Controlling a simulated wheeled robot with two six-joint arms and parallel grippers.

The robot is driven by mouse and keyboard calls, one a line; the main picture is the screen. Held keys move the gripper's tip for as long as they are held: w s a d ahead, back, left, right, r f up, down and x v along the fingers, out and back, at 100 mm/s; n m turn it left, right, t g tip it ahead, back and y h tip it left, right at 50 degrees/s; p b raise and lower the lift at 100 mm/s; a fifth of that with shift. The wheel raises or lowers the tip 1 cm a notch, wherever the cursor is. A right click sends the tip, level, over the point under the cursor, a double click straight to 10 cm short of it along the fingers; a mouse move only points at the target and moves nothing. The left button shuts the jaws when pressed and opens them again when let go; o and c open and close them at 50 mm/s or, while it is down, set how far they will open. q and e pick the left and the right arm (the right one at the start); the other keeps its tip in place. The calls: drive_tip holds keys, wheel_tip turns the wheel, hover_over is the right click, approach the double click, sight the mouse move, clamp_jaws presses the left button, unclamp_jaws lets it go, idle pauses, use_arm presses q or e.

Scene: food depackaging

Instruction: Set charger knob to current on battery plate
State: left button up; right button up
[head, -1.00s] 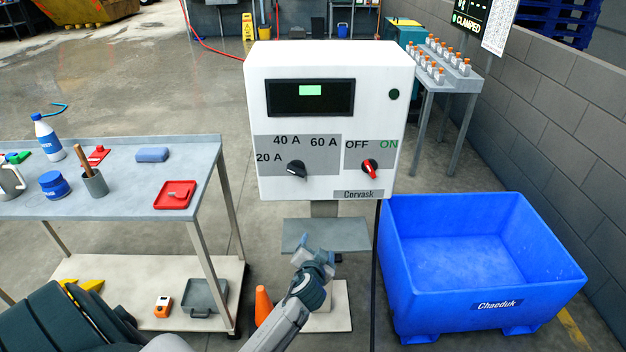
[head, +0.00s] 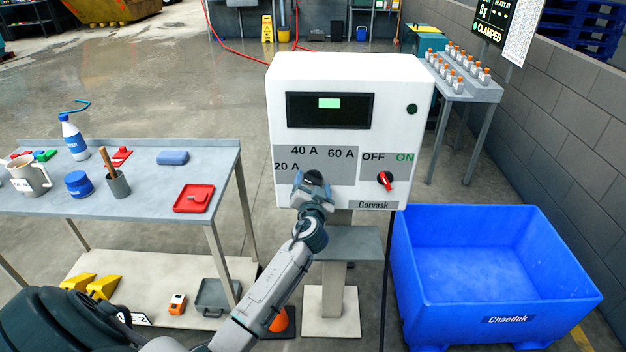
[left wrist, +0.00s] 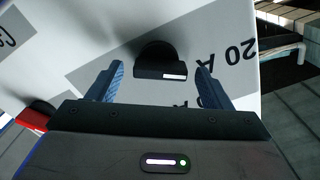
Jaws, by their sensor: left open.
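The charger (head: 345,80) is a white box on a post, with a small lit green display and a grey panel marked 20 A, 40 A and 60 A. Its black current knob (head: 313,176) is mostly hidden by my gripper in the head view. In the left wrist view the knob (left wrist: 160,60) is in plain sight with a white mark on its edge. My left gripper (left wrist: 160,82) is open, with one blue finger on each side of the knob, apart from it. The red OFF/ON knob (head: 385,180) is to the right. The battery plate's current marking is not seen. My right gripper is not in view.
A grey table (head: 140,200) with a bottle, cups and a red tray (head: 194,198) stands at the left. A blue bin (head: 497,312) stands at the right of the charger. An orange cone (head: 279,320) is on the floor below my left arm.

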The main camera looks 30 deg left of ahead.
use_arm(q)
drive_tip(key=shift+w+a, duration=0.25)
drive_tip(key=shift+w, duration=0.1)
drive_tip(key=shift+c, duration=0.4)
drive_tip(key=c, duration=0.9)
drive_tip(key=shift+m, duration=0.3)
drive_tip(key=m, duration=0.2)
drive_tip(key=shift+d+m, duration=0.1)
drive_tip(key=shift+m, duration=0.3)
drive_tip(key=m, duration=0.5)
drive_tip(key=shift+f, duration=0.1)
drive_tip(key=shift+m, duration=0.3)
